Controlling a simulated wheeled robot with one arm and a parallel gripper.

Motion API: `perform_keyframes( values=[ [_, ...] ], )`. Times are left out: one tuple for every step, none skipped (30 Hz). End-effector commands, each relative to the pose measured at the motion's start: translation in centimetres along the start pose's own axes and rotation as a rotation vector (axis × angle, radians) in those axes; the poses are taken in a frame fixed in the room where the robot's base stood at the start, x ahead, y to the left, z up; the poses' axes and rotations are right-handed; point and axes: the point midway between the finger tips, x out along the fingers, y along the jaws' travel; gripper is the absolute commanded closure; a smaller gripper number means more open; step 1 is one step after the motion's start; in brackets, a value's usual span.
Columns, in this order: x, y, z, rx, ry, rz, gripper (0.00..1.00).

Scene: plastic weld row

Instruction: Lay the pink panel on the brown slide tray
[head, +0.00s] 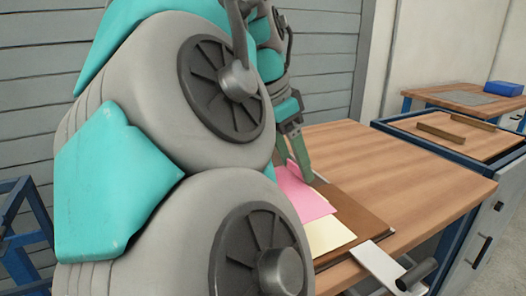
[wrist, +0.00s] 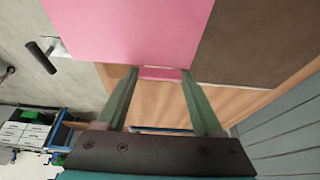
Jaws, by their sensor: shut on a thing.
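The pink panel (head: 303,197) is a flat sheet over the left part of the brown slide tray (head: 358,215); it also fills the top of the wrist view (wrist: 130,30). My gripper (head: 300,175) comes down from above and its green fingers (wrist: 160,75) are shut on a pink tab at the panel's near edge. The brown tray shows uncovered to the right of the panel in the wrist view (wrist: 235,40). I cannot tell whether the panel touches the surface below. My arm hides part of the panel's left side in the head view.
A pale yellow panel (head: 328,237) lies on the tray beside the pink one, partly overlapped in view. A white plate with a dark handle (head: 415,275) sticks out at the table's front. The wooden tabletop (head: 420,180) to the right is clear.

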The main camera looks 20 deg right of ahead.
Motion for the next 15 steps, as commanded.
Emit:
perform_keyframes(
  values=[
    [0.2, 0.0, 0.1, 0.000, 0.000, 0.001, 0.83],
    [0.4, 0.0, 0.2, 0.000, -0.001, 0.001, 0.83],
    [0.6, 0.1, 0.3, 0.000, -0.001, 0.001, 0.83],
    [0.8, 0.1, 0.4, 0.000, -0.001, 0.001, 0.83],
    [1.0, 0.1, 0.5, 0.000, -0.001, 0.001, 0.83],
    [1.3, 0.0, 0.6, 0.000, -0.001, 0.000, 0.83],
    [1.5, 0.0, 0.7, 0.000, -0.001, 0.000, 0.83],
    [1.8, 0.0, 0.7, 0.000, 0.000, 0.000, 0.83],
    [2.0, 0.1, 0.9, 0.000, 0.001, 0.000, 0.83],
    [2.5, 0.0, 1.0, 0.000, 0.002, 0.000, 0.83],
    [2.8, 0.0, 1.2, 0.000, 0.002, 0.000, 0.83],
    [3.1, 0.0, 1.3, 0.000, 0.002, 0.000, 0.83],
    [3.4, 0.0, 1.4, 0.000, 0.002, 0.000, 0.83],
    [3.6, 0.0, 1.5, 0.000, 0.002, 0.000, 0.83],
    [3.8, 0.0, 1.6, 0.000, 0.002, 0.001, 0.83]
  ],
)
